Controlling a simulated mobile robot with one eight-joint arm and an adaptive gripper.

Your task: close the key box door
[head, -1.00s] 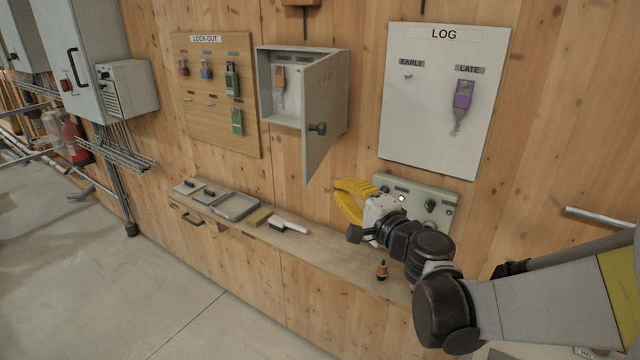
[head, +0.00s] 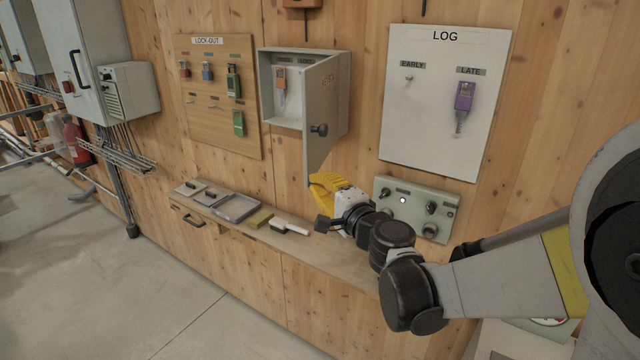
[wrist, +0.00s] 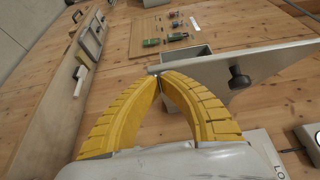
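The grey key box (head: 282,110) hangs on the wooden wall with its door (head: 325,90) standing open, swung out to the right. The door has a dark knob (head: 319,129). An orange-tagged key hangs inside the box. My gripper (head: 316,181) has yellow fingers and is just below the door's lower front corner. In the wrist view the curved fingers meet at their tips (wrist: 160,78), close to the end of the door (wrist: 255,64). They look shut with nothing clearly between them. Whether they touch the door cannot be told. The knob shows right of them (wrist: 238,77).
A lock-out board (head: 216,100) is left of the box and a white LOG board (head: 440,135) right. A control panel (head: 440,222) sits below the LOG board. A narrow ledge (head: 330,257) below holds trays (head: 237,208) and a white-handled brush (head: 290,227).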

